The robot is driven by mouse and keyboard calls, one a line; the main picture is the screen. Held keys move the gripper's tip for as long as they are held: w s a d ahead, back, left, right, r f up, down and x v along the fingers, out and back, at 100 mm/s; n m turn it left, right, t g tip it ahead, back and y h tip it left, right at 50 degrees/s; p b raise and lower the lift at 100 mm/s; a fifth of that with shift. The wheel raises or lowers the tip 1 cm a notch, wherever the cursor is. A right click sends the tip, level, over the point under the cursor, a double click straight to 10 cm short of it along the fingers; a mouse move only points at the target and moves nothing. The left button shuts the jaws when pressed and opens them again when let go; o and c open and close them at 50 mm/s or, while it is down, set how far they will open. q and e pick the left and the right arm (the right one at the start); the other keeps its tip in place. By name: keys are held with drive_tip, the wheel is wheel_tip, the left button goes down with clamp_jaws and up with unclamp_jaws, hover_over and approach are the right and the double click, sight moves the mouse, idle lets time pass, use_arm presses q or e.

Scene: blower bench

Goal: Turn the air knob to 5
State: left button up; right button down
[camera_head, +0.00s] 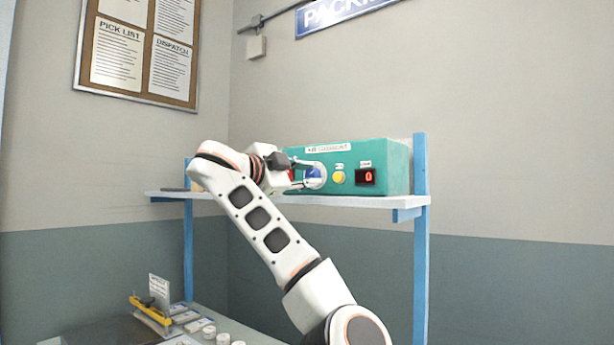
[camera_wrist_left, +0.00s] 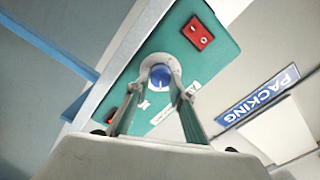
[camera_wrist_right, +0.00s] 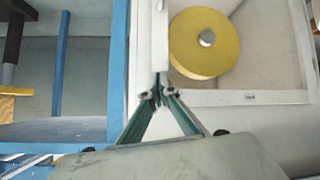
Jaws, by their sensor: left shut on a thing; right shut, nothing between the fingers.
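The blue air knob (camera_head: 314,173) sits on a pale dial on the front of the teal blower box (camera_head: 385,153). It also shows in the left wrist view (camera_wrist_left: 160,76), between the fingertips of my left gripper (camera_wrist_left: 158,90). That gripper is shut on the knob; its arm and wrist cover the box's left part in the head view. The dial's numbers are too small to read. The box's red display (camera_head: 366,177) reads 0. My right gripper (camera_wrist_right: 160,92) is shut and empty, seen only in the right wrist view.
A yellow button (camera_head: 339,178) lies between knob and display. A red switch (camera_wrist_left: 198,32) is on the box's other side of the knob. The box stands on a white shelf (camera_head: 375,201) with blue posts. A yellow roll (camera_wrist_right: 205,43) lies near my right gripper.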

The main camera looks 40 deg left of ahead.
use_arm(q)
drive_tip(key=m, duration=0.4)
drive_tip(key=shift+f+m, duration=0.15)
drive_tip(key=shift+m, duration=2.65)
drive_tip(key=o, duration=1.1)
drive_tip(key=shift+s, duration=0.15)
drive_tip(key=s+d, duration=0.1)
drive_tip(key=s, duration=1)
drive_tip(key=shift+s+d, duration=0.15)
drive_tip(key=shift+s, duration=0.15)
